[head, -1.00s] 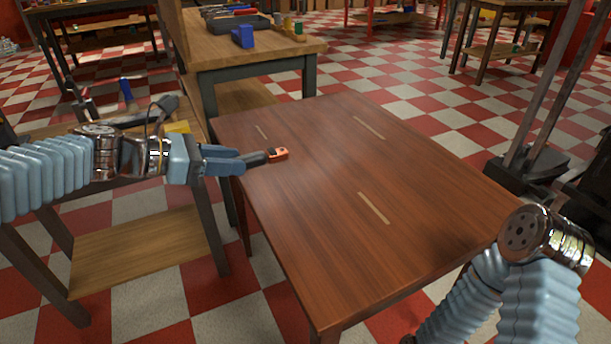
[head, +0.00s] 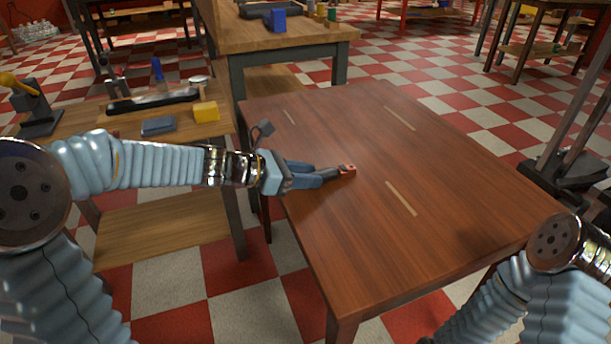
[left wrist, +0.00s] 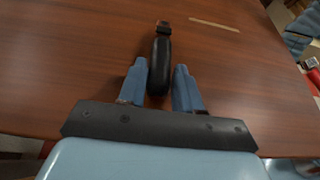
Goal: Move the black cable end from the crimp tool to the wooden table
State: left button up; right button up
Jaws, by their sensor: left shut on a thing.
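The wooden table (head: 370,240) is reddish brown and fills the middle of the head view. My left gripper (head: 322,174) is over its left part, shut on the black cable end. The cable end shows in the left wrist view (left wrist: 161,68) as a black rounded body between the two blue fingers, with a red tip pointing away from the gripper. In the head view the red tip (head: 347,168) juts past the fingers, low over the tabletop; I cannot tell whether it touches. A tool with a yellow lever (head: 34,110), possibly the crimp tool, stands at far left. My right gripper is out of view.
A side bench (head: 95,122) at left holds a yellow block (head: 206,111), a grey block (head: 159,125) and a dark tray (head: 150,102). Another bench (head: 290,38) stands behind with a blue block (head: 279,19). The tabletop is bare apart from pale strips.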

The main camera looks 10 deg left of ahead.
pick_arm(q)
jog(key=shift+f, duration=0.1)
jog(key=o, duration=1.1)
jog(key=shift+c, duration=0.2)
jog(key=shift+r, duration=0.25)
jog(key=v, duration=1.2)
jog(key=shift+p, duration=0.4)
jog(key=shift+f, duration=0.1)
